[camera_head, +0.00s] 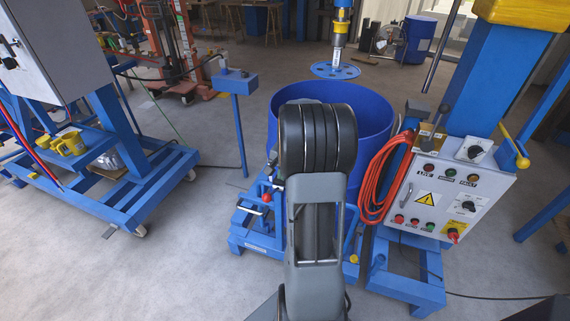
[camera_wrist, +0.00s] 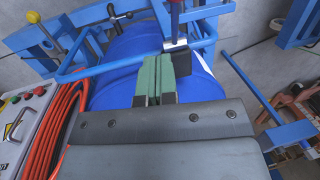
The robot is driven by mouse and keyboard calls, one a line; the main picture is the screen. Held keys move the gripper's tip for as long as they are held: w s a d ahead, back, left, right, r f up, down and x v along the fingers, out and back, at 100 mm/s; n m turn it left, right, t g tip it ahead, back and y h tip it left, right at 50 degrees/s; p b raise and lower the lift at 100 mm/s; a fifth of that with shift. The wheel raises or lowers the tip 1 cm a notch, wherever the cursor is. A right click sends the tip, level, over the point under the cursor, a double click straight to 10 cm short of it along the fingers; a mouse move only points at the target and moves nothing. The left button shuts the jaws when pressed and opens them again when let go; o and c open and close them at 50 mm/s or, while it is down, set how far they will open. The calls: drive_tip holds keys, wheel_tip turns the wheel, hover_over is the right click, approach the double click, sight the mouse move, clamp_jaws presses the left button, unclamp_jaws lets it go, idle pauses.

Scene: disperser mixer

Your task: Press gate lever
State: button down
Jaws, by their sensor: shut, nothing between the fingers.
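A lever with a red knob (camera_head: 266,197) stands at the front left of the blue drum (camera_head: 365,112) in the head view. It looks like the gate lever, but I cannot be sure. In the wrist view a red-topped lever (camera_wrist: 175,14) rises past the top edge, above a pale bracket on the blue gate bar (camera_wrist: 85,71). My gripper (camera_wrist: 159,60) is shut and empty, its greenish fingers overlapping the drum close to that bracket. I cannot tell whether they touch it. In the head view my arm hides the gripper.
The control box (camera_head: 446,196) and coiled orange hose (camera_head: 382,178) stand right of the drum. A dispersing disc (camera_head: 335,70) hangs above and behind it.

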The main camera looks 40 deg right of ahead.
drive_tip(key=shift+w+a+f, duration=0.15)
drive_tip(key=shift+a+f, duration=0.75)
drive_tip(key=shift+f, duration=0.25)
drive_tip(key=shift+w+a+f, duration=0.1)
drive_tip(key=shift+a+f, duration=0.8)
drive_tip(key=shift+f, duration=0.25)
drive_tip(key=shift+f, duration=0.1)
